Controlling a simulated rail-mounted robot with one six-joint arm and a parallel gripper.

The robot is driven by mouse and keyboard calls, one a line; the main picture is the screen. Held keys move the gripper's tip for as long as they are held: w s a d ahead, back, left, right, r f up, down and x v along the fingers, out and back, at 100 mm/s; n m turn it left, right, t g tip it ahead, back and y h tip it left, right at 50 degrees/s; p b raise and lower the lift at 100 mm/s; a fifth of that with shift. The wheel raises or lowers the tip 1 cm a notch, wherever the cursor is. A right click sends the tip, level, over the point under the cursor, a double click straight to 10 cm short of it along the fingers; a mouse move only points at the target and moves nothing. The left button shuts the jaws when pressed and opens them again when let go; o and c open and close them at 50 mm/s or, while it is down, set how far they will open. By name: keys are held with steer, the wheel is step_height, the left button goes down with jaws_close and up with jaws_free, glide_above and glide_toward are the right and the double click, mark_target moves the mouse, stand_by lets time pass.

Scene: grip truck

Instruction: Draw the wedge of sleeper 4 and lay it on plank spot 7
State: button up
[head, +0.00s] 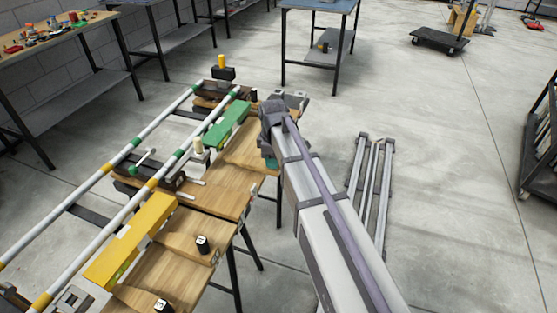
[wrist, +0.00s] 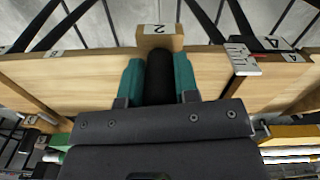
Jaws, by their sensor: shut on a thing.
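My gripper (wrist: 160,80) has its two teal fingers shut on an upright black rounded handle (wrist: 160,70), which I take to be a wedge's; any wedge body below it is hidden. It is over the wooden planks, near their outer edge. A wooden block marked 2 (wrist: 157,36) shows just beyond the handle; I cannot tell if they are joined. In the head view my gripper (head: 268,158) is beside the plank's right edge, its fingers mostly hidden by my arm. Black-handled pieces stand on the planks at the front (head: 202,245) and far end (head: 254,95).
Two pale rails (head: 150,195) run left of the planks (head: 200,215). A green block (head: 228,125) and a yellow block (head: 130,240) lie between. A metal bracket (wrist: 242,58) is right of my fingers. Long bars (head: 370,190) lie on the floor at right.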

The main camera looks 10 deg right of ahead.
mark_target(259, 163)
steer(key=shift+w+a+f+b, duration=0.15)
steer(key=shift+w+a, duration=0.55)
steer(key=shift+a, duration=0.35)
steer(key=shift+w+a+f+b, duration=0.15)
steer(key=shift+w+a, duration=0.55)
steer(key=shift+a, duration=0.3)
steer(key=o, duration=1)
steer(key=shift+o, duration=0.2)
step_height(259, 163, up, 11)
steer(key=p, duration=1)
steer(key=shift+p, duration=0.4)
steer(key=shift+f, duration=0.1)
